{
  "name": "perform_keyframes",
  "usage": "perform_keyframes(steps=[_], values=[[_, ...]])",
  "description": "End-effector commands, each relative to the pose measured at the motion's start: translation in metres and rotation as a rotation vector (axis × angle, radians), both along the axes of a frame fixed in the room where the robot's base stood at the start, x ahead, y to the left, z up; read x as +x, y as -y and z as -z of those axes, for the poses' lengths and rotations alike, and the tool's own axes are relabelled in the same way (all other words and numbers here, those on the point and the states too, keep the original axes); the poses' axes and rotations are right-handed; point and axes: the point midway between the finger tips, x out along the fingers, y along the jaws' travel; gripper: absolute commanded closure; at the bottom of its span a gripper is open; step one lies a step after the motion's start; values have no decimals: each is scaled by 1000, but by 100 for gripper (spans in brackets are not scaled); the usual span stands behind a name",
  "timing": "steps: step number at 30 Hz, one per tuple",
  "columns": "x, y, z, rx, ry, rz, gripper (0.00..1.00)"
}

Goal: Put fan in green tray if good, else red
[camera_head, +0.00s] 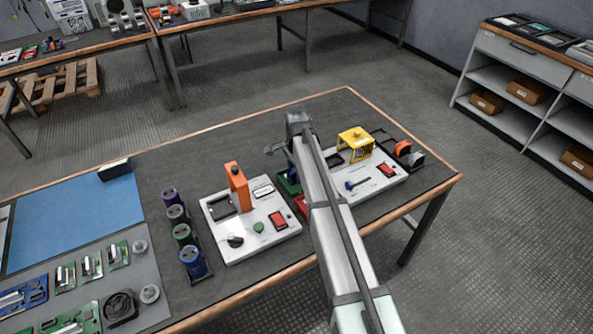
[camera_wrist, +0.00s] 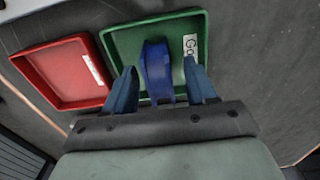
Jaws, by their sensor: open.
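My gripper (camera_wrist: 160,75) is open over the green tray (camera_wrist: 120,47), which bears a white label partly reading "Go". A blue upright piece (camera_wrist: 157,66) stands in the tray between the two fingers, with gaps at both sides. It may be the fan seen edge-on; I cannot tell its kind or condition. The red tray (camera_wrist: 58,78), with a white label, looks empty beside the green one. In the head view the green tray (camera_head: 289,184) and red tray (camera_head: 301,205) are mostly hidden behind my arm.
A white panel with an orange part (camera_head: 237,185) stands left of my arm, another with a yellow cage (camera_head: 355,140) right. Several coloured cylinders (camera_head: 183,235) stand in a row. A black round part (camera_head: 120,307) and circuit boards lie on a grey mat. The table's far middle is clear.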

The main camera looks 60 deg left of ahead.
Motion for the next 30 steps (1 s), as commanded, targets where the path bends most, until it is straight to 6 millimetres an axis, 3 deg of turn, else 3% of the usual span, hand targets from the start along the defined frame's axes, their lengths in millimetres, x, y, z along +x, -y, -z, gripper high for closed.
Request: perform_keyframes(steps=[10, 21, 30], values=[[0, 0, -14, 2, 1, 0, 44], [0, 0, -81, 2, 1, 0, 44], [0, 0, -116, 0, 0, 0, 44]])
